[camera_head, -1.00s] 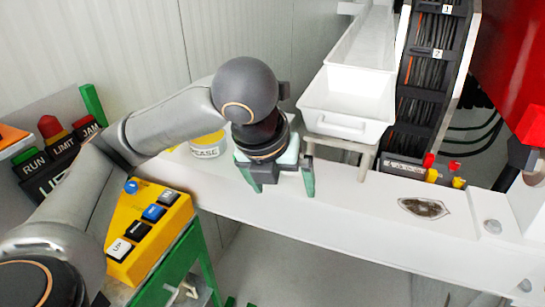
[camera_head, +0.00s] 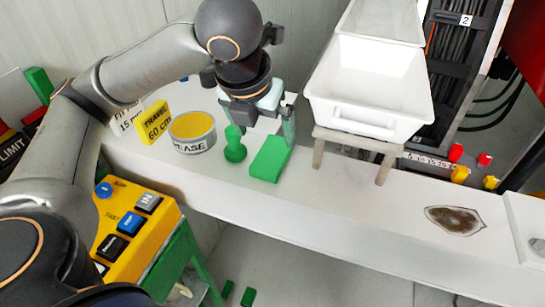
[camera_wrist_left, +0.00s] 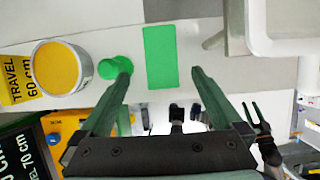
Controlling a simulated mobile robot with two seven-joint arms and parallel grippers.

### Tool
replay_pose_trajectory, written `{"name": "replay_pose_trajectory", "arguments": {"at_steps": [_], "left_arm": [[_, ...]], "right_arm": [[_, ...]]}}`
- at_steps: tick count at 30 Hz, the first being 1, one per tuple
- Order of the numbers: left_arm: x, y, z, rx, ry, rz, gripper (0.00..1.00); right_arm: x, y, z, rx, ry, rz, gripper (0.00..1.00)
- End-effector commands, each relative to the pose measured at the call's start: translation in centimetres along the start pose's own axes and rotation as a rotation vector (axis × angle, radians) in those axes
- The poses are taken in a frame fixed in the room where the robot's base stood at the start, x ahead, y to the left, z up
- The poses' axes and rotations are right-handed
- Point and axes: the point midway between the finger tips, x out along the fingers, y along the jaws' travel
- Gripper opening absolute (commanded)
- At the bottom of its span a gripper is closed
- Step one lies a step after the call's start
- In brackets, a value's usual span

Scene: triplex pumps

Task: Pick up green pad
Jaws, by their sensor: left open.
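The green pad (camera_head: 270,158), a flat rectangular block, lies on the white ledge. It also shows whole in the left wrist view (camera_wrist_left: 160,57). My left gripper (camera_head: 263,132) is open and empty above and behind the pad in the head view. In the left wrist view, the pad appears between and beyond its two fingertips (camera_wrist_left: 160,72). A green knobbed piece (camera_head: 234,145) stands just left of the pad; a fingertip partly covers it in the left wrist view. A small two-pronged gripper, seemingly my right one (camera_wrist_left: 251,106), shows at the right there, prongs apart.
A grease tin (camera_head: 193,132) and yellow travel sign (camera_head: 154,122) stand left of the pad. A white bin (camera_head: 368,100) on a legged stand is close on the right. The ledge's front edge is near the pad. A yellow button box (camera_head: 135,230) is at lower left.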

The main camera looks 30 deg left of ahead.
Motion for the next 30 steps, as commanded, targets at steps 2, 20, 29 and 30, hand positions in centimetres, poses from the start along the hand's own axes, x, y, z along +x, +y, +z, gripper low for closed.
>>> {"name": "replay_pose_trajectory", "arguments": {"at_steps": [2, 20, 29, 30], "left_arm": [[1.5, 0.0, -0.1, 0.000, 0.003, 0.001, 1.00], [7.9, -0.2, 0.5, 0.000, 0.000, 0.000, 1.00], [8.1, -0.2, 0.5, 0.001, -0.001, 0.000, 1.00], [8.1, -0.2, 0.5, 0.001, -0.001, 0.000, 1.00]], "right_arm": [[0.3, 0.0, 0.3, 0.000, -0.001, 0.000, 0.50], [0.9, 0.1, 1.2, 0.000, -0.002, 0.000, 0.50], [0.9, 0.1, 1.2, 0.000, -0.002, 0.000, 0.50], [0.9, 0.1, 1.2, 0.000, -0.002, 0.000, 0.50]]}}
